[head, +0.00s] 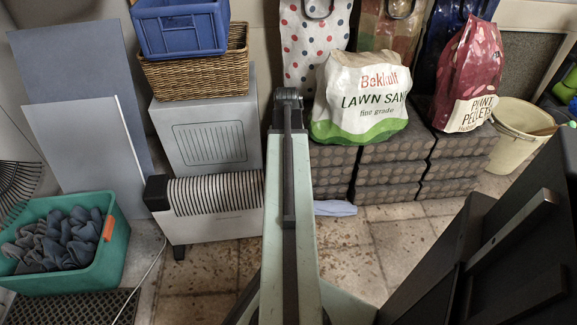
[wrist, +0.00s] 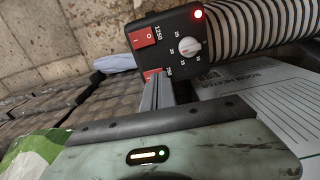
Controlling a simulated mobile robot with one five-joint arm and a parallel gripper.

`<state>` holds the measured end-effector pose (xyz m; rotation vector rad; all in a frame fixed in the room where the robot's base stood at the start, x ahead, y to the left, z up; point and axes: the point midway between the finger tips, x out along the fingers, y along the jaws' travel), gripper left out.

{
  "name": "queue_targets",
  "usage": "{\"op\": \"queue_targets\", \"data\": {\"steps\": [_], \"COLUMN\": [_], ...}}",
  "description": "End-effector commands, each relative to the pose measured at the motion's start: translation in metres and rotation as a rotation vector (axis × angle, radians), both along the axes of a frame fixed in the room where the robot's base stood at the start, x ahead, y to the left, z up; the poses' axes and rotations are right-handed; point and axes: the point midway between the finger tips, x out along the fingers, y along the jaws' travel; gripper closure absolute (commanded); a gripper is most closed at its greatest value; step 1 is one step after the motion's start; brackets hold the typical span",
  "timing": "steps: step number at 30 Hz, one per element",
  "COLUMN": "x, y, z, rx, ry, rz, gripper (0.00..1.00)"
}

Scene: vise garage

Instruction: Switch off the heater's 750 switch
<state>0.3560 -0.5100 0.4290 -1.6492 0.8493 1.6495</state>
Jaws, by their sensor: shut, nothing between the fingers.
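The heater (head: 212,208) is a low white unit with a striped grille top, left of my arm in the head view. Its dark control panel (wrist: 178,43) fills the upper middle of the wrist view. It has a red 1250 switch (wrist: 143,40), a white dial (wrist: 189,47) and a lit red lamp (wrist: 197,13). The red 750 switch (wrist: 151,73) shows only in part, behind the tip of my gripper (wrist: 156,84). My gripper is shut and empty, its tip at or just short of this switch; contact and switch position cannot be told. The head view hides my gripper.
A teal crate (head: 118,255) of gloves stands left of the heater, with a white cord (head: 150,272) on the floor. A grey box (head: 208,135) stands behind it. Dark stacked blocks (head: 385,180) carry bags at right. A pale blue cloth (head: 335,208) lies on the floor.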

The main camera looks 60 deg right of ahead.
Motion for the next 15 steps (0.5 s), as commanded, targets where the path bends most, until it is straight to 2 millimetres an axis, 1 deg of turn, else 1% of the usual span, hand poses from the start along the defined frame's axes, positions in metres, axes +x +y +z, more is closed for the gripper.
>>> {"op": "queue_targets", "data": {"steps": [15], "x": [-0.0001], "y": [-0.0001], "z": [-0.0086], "rx": [0.0], "ry": [0.0], "rz": [0.0], "gripper": [1.0]}}
